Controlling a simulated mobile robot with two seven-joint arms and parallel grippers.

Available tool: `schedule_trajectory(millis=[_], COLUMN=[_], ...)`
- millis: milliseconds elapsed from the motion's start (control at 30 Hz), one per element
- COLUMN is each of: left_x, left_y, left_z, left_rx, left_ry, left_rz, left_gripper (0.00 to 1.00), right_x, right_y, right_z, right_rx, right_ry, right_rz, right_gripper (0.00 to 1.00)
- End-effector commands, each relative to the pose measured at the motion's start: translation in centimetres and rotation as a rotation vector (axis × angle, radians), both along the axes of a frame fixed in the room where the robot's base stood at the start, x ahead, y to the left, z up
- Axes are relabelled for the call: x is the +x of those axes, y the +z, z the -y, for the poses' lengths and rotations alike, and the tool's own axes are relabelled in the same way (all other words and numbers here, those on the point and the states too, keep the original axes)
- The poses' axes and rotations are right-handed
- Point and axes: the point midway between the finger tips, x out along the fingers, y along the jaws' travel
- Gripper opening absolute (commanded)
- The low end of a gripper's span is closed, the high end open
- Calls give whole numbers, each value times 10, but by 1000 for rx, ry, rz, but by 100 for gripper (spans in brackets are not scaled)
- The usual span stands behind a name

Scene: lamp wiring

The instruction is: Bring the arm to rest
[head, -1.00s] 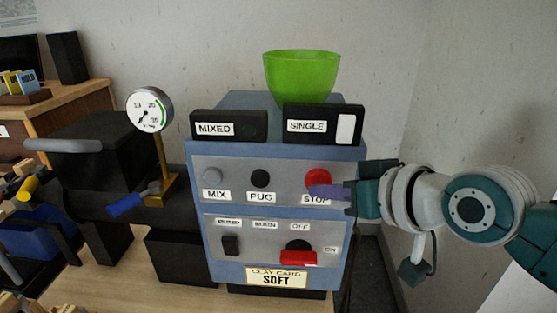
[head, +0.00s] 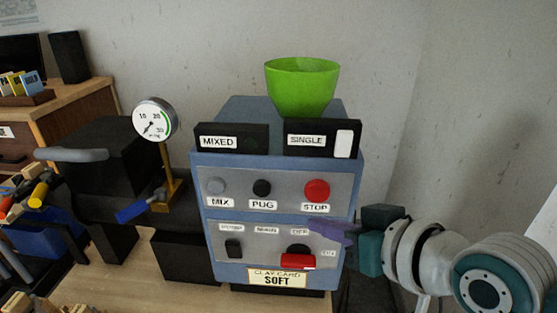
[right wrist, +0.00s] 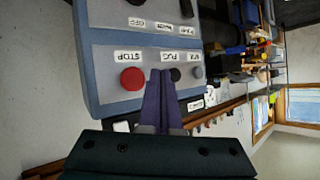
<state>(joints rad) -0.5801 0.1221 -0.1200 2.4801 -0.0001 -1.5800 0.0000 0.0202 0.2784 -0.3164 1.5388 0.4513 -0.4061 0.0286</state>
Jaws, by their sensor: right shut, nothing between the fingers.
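My right gripper (head: 325,228) is shut and empty, its purple fingers together in front of the lower panel of the blue control box (head: 200,240). In the head view it lies below the red STOP button (head: 317,190) and covers part of the labels by the OFF/ON switch. In the right wrist view, the shut fingers (right wrist: 160,78) point at the upside-down panel, beside the STOP button (right wrist: 132,78). I cannot tell whether they touch the panel. My left gripper is not in view.
A green bowl (head: 302,88) stands on top of the box, behind the MIXED (head: 232,140) and SINGLE (head: 321,138) blocks. A gauge (head: 154,119) and a blue-handled lever (head: 139,208) are at the left. A white wall (head: 480,110) is behind.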

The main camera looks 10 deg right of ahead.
Motion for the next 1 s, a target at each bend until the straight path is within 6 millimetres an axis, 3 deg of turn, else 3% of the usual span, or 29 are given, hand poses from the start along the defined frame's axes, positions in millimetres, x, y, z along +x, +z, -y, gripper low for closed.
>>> schedule_trajectory(millis=[333, 467, 667, 1000], left_x=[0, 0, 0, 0], left_y=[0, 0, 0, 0], left_z=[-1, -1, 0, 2], left_rx=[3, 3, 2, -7], left_ry=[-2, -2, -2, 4], left_rz=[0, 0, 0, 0], left_gripper=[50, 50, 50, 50], right_x=[-1, -19, -103, -239], right_y=[0, -5, -14, 9], right_z=[0, -8, -9, 49], right_rx=[-2, -24, -161, -374], right_ry=[1, 27, 76, -27], right_rz=[-3, -54, -288, -675], right_gripper=[0, 0, 0, 0])
